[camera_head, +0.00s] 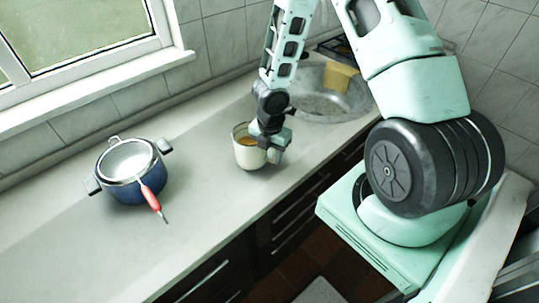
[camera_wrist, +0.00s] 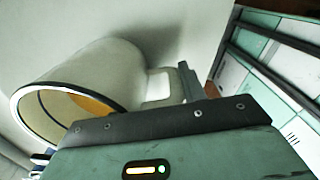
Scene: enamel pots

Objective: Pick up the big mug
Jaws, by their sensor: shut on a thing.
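The big mug (camera_head: 246,153) is cream with a dark rim and an orange-brown inside. It is near the middle of the counter in the head view, upright, its base at or close to the surface; I cannot tell if there is a gap. In the wrist view the mug (camera_wrist: 112,72) lies left of the fingers, with its handle (camera_wrist: 160,86) towards them. My gripper (camera_head: 275,150) is at the mug's right side, shut on the mug at its handle. The gripper (camera_wrist: 190,92) partly hides the handle, so the exact contact is not clear.
A blue pot (camera_head: 136,188) with dark handles stands to the left, with a red-handled strainer (camera_head: 128,161) on top. A sink (camera_head: 325,103) with a yellow cloth (camera_head: 341,77) is behind to the right. The counter (camera_head: 205,190) between pot and mug is clear.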

